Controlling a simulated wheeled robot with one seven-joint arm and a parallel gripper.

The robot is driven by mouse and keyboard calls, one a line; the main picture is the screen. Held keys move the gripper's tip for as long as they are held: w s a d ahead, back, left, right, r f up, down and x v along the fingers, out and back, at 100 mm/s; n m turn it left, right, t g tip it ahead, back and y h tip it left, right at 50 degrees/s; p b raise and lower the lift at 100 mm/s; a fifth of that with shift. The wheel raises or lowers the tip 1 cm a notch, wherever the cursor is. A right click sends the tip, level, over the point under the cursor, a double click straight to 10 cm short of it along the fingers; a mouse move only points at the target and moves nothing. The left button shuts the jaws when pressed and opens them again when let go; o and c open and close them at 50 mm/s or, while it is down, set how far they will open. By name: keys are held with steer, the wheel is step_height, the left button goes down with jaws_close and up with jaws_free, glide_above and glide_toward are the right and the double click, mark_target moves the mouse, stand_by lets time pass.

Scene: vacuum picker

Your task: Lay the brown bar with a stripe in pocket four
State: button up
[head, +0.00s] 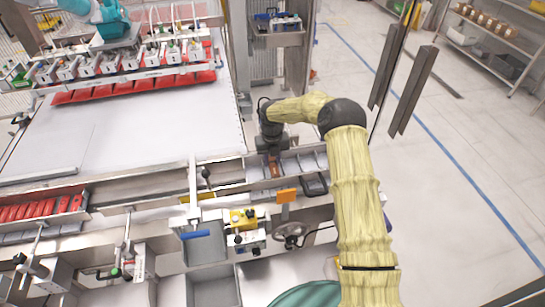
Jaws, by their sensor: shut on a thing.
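My gripper (271,152) points down over the row of grey pockets (308,163) on the machine's front rail. It is shut on a brown bar (274,168), whose lower part shows below the jaws. The bar is at or just above the left part of the pocket row; I cannot tell whether it touches the bottom. Its stripe is too small to make out. The pocket numbers are not readable, and my gripper hides part of the row.
A dark tray (315,185) lies right of the bar. An orange plate (286,195) stands in front. A row of red bars (42,209) lies at the left. A vacuum head (130,68) with red packs hangs over the white table (150,130). Open floor lies right.

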mark_target(273, 162)
steer(key=shift+d, duration=0.15)
steer(key=shift+f, duration=0.35)
steer(key=shift+f+b, duration=0.25)
steer(key=shift+b, duration=0.15)
steer(key=o, duration=1)
steer(key=shift+o, duration=0.2)
steer(key=shift+r+p, duration=0.45)
steer(key=shift+r, duration=0.2)
step_height(273, 162, up, 12)
steer(key=b, duration=0.4)
